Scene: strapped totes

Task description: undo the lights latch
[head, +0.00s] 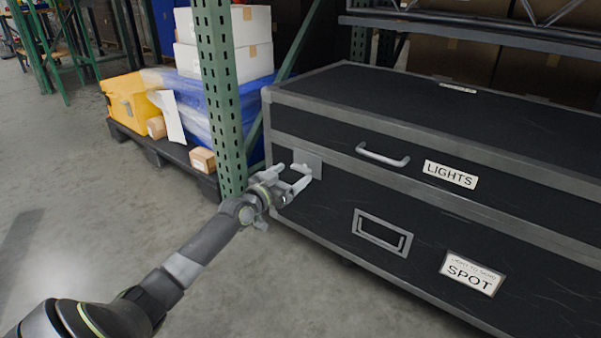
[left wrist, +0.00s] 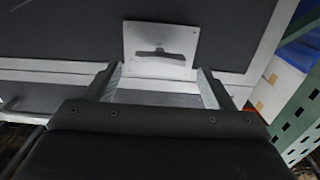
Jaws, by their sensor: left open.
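The black case (head: 440,150) has grey metal edging and a white LIGHTS label (head: 450,174) on its front. A light metal latch plate (head: 313,160) sits on the front near its left end. My left gripper (head: 300,178) is open at the latch plate. In the left wrist view its two fingers (left wrist: 157,75) point at the plate's lower part, one on each side, with nothing between them. Whether they touch it cannot be told. My right gripper is not in view.
A handle (head: 382,156) and a recessed handle (head: 382,233) are on the case front, with a SPOT label (head: 472,272) lower right. A green rack post (head: 220,90) stands close left of the gripper. A pallet (head: 160,148) holds boxes behind. Floor in front is clear.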

